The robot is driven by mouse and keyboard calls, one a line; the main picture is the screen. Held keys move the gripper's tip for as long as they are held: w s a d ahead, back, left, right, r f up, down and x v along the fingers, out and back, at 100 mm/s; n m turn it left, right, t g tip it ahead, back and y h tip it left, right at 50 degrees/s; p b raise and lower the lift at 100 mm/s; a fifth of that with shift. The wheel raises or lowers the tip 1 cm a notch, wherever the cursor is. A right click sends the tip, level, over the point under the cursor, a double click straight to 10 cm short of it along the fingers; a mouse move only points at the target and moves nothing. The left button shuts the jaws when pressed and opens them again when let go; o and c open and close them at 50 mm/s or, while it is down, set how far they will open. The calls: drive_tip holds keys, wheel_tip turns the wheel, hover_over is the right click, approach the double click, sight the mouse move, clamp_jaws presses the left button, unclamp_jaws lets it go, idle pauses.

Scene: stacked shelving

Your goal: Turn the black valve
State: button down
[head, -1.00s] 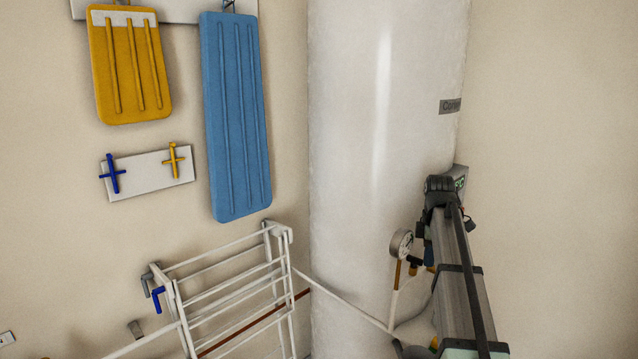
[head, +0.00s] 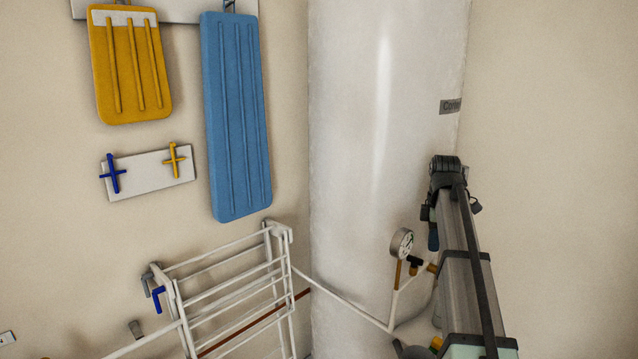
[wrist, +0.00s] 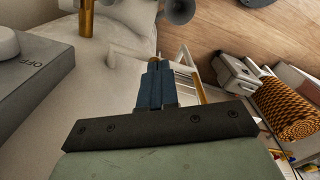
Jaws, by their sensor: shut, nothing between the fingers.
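A small black valve handle (head: 414,262) sits on the brass and white pipework just below the round gauge, low on the white tank in the head view. My gripper (head: 433,238) is just above and right of it, mostly hidden by my own arm; a gap shows between them. In the wrist view my gripper's blue fingers (wrist: 154,78) are together with nothing between them. I cannot make out the black valve for sure in the wrist view.
The tall white tank (head: 375,130) and pressure gauge (head: 401,242) are close to my arm. A white drying rack (head: 230,285) stands left. In the wrist view, a grey box marked OFF (wrist: 30,75) and a brass pipe (wrist: 86,18) are near the fingers.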

sight(415, 262)
drive_tip(key=shift+r, duration=0.4)
drive_tip(key=w+f+n, duration=0.4)
drive_tip(key=f+n, duration=0.2)
idle(1.3)
drive_tip(key=shift+s+a, duration=0.15)
drive_tip(key=shift+a, duration=0.35)
idle(1.4)
